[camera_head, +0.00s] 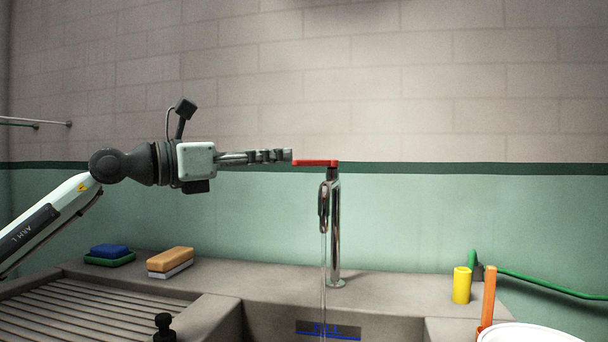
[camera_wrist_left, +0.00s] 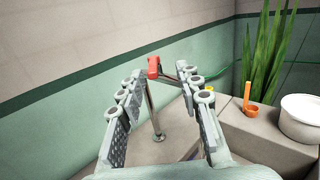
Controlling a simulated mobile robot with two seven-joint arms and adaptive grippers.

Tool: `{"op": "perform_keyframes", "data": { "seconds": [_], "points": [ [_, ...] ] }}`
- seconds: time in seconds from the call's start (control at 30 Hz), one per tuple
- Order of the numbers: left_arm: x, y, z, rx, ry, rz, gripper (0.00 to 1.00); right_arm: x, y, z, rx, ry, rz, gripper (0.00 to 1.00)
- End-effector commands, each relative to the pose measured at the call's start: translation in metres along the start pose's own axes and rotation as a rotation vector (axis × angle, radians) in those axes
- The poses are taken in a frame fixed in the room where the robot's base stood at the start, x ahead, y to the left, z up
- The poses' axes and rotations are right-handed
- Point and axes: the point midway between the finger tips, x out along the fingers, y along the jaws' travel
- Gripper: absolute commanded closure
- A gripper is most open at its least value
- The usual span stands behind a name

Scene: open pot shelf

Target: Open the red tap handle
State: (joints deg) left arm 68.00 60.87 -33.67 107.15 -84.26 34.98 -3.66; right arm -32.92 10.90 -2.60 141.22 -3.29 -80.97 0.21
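The red tap handle (camera_head: 316,163) is a flat lever on top of a tall chrome tap (camera_head: 336,230), pointing left. A thin stream of water (camera_head: 323,265) seems to fall from the spout. My left gripper (camera_head: 289,155) comes in level from the left, its fingertips just short of the handle's free end or beside it. In the left wrist view its two fingers are spread, and the red handle (camera_wrist_left: 154,67) shows between and beyond the tips. Nothing is held. Whether a fingertip touches the handle cannot be told. My right gripper is not in view.
A blue sponge (camera_head: 109,250) and an orange sponge (camera_head: 170,259) lie on the ledge left of the tap. A yellow cylinder (camera_head: 461,285), an orange upright item (camera_head: 488,297) and a white bowl (camera_head: 527,333) stand right. A tiled wall is behind. A plant (camera_wrist_left: 262,60) shows in the wrist view.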

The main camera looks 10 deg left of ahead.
Motion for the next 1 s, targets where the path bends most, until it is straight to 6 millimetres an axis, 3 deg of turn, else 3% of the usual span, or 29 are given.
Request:
{"op": "perform_keyframes", "data": {
  "seconds": [0.17, 0.5, 0.7, 1.0],
  "points": [
    [0.0, 0.015, -0.011, 0.016, 0.06, 0.042, 0.66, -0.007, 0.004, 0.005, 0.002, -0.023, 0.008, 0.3],
    [0.051, 0.016, -0.013, 0.015, 0.058, 0.038, 0.66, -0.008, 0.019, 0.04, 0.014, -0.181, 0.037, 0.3],
    [0.07, 0.017, -0.015, 0.016, 0.057, 0.039, 0.66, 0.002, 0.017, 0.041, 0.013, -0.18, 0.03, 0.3],
    [0.072, 0.017, -0.016, 0.016, 0.057, 0.039, 0.66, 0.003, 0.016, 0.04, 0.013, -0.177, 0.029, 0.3]
  ]
}}
